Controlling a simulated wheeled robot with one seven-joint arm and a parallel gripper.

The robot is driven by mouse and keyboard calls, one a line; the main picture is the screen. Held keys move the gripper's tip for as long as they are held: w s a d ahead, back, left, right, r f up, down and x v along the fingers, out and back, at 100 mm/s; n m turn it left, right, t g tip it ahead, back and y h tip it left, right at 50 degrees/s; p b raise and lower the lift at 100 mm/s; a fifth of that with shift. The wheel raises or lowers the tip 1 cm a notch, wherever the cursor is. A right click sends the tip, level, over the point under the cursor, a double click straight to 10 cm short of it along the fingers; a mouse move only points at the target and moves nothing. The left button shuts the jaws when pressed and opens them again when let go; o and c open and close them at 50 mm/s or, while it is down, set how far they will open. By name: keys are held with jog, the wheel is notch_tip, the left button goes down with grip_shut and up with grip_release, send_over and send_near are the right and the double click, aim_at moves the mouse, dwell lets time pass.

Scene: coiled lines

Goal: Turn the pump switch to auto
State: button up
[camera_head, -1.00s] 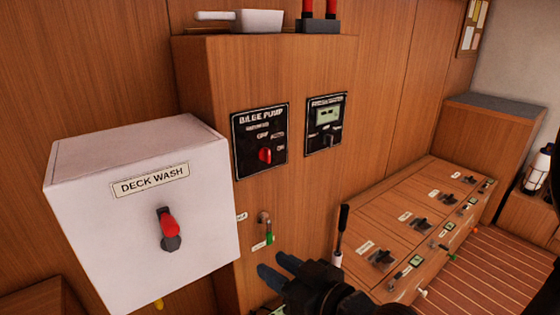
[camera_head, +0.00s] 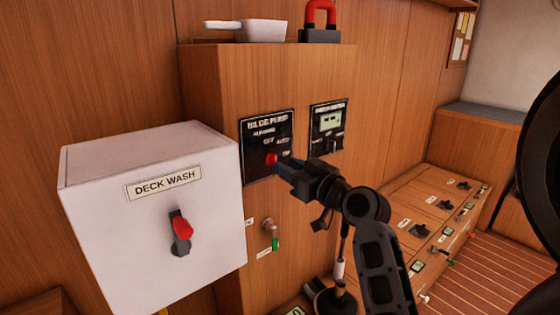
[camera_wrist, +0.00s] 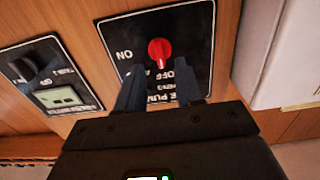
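The bilge pump panel (camera_head: 262,135) is a black plate with white lettering on the wooden cabinet front. Its red switch knob (camera_head: 271,159) sits low on the plate; it also shows in the wrist view (camera_wrist: 160,50). My gripper (camera_head: 288,163) is just right of the knob in the head view. In the wrist view its two dark fingers (camera_wrist: 159,90) are spread apart, with the knob beyond the tips and roughly between them. I see no clear contact. The lettering OFF and AUTO shows above the knob in the head view; the pointer's exact direction is unclear.
A white deck wash box (camera_head: 150,215) with its own red switch (camera_head: 181,228) juts out at the left. A second panel with a display (camera_head: 328,127) is right of the bilge panel. A small valve with a green handle (camera_head: 275,243) sits below.

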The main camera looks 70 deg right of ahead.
aim_at(273, 160)
jog(key=shift+p+x, duration=0.3)
jog(key=shift+x, duration=1.55)
jog(key=shift+c, duration=0.5)
jog(key=shift+a, duration=0.1)
grip_shut()
